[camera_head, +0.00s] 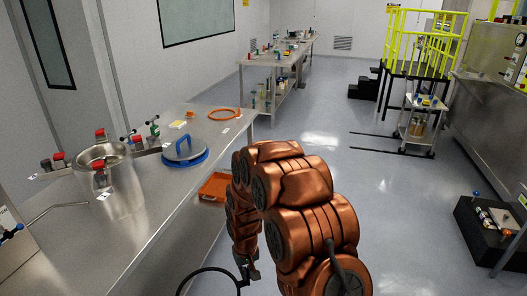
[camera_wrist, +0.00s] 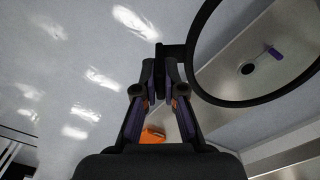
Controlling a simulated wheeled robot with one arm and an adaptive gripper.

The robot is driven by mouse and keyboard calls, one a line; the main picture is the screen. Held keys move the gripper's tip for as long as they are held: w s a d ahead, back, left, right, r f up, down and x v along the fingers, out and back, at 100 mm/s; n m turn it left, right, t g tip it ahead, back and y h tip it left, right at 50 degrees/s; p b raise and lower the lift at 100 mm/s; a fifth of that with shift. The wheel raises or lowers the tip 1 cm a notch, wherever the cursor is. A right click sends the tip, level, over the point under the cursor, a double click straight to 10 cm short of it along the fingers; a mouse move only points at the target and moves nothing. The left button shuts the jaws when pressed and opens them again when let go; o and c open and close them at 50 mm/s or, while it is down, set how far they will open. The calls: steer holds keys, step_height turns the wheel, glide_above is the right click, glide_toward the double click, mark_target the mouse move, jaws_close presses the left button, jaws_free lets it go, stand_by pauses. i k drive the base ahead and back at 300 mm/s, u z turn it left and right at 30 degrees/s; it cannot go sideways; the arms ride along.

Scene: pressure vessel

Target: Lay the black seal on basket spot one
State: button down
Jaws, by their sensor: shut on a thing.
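The black seal is a thin black ring (camera_head: 206,268), partly cut off by the bottom edge of the head view. In the wrist view its ring (camera_wrist: 240,103) reaches out to the upper right. My gripper (camera_head: 246,276) is shut on the seal's edge; the closed fingers (camera_wrist: 168,68) show in the wrist view. The seal hangs in the air in front of the steel table. An orange basket (camera_head: 214,187) sits low beside the table's front edge, partly hidden by my arm. I cannot make out spot one.
The steel table (camera_head: 165,225) carries a pressure vessel (camera_head: 121,186), a blue-rimmed lid (camera_head: 185,151) and an orange ring (camera_head: 224,114). A black box (camera_head: 490,231) stands on the floor at right. The middle floor (camera_head: 325,125) is free.

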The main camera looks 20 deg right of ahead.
mark_target(206, 128)
steer(key=z, duration=1.65)
steer(key=i, duration=3.1)
steer(key=u, duration=3.05)
